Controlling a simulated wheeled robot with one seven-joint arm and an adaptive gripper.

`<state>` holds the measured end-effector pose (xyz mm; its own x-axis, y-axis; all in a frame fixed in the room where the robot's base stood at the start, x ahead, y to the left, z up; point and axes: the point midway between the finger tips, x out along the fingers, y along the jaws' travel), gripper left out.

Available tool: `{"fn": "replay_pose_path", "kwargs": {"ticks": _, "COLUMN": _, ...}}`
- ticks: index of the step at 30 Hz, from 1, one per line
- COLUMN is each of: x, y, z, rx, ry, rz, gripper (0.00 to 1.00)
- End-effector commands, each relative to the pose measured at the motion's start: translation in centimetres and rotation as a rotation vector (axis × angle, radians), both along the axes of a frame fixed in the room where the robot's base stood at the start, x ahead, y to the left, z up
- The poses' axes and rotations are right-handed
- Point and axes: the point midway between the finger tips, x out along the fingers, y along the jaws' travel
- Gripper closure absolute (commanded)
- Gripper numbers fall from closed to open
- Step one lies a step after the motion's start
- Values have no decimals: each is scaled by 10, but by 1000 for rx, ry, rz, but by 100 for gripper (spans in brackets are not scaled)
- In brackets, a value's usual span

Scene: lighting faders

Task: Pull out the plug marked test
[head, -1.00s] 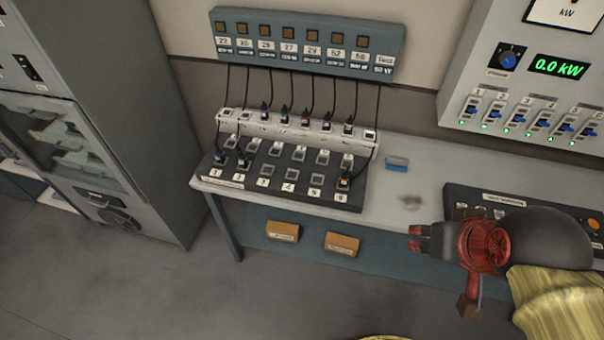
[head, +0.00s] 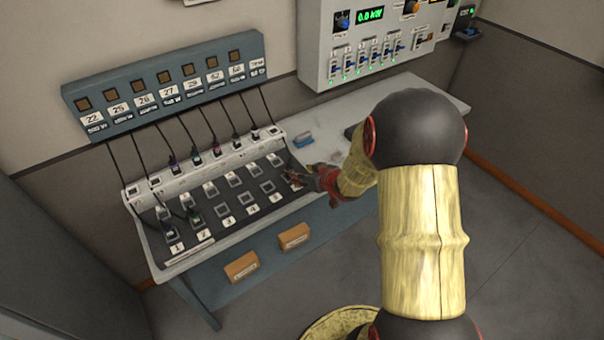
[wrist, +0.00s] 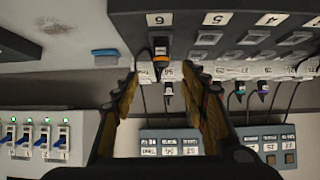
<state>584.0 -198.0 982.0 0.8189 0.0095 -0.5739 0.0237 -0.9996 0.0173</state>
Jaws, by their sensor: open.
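A dark plug with an orange band (wrist: 159,52) sits in the socket numbered 6 on the black patch board (wrist: 125,25) in the wrist view. I cannot read any marking on the plug. On the blue-grey cable panel (head: 165,85), the rightmost label appears to read Test, and a black cable hangs below it. My gripper (wrist: 165,82) is open, and its two fingers stand apart on either side of the plug in the picture, not visibly touching it. In the head view my gripper (head: 312,180) is at the board's right end and hides much of the socket 6 area.
Several other plugs stand in the white strip, and plugs fill sockets 1 (head: 170,232) and 2 (head: 197,220). A blue block (head: 303,140) lies on the table right of the board. A grey panel with faders (head: 370,45) is on the wall. Two orange boxes are below.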

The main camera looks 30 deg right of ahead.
Motion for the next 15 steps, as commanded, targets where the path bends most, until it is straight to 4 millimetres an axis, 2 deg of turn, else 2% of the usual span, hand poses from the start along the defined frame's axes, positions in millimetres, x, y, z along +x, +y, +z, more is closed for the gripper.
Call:
{"fn": "replay_pose_path", "kwargs": {"ticks": 5, "x": 5, "y": 2, "z": -12, "rx": 19, "ry": -11, "rz": 13, "gripper": 56}}
{"fn": "replay_pose_path", "kwargs": {"ticks": 15, "x": 40, "y": 3, "z": -38, "rx": 17, "ry": -11, "rz": 12, "gripper": 56}}
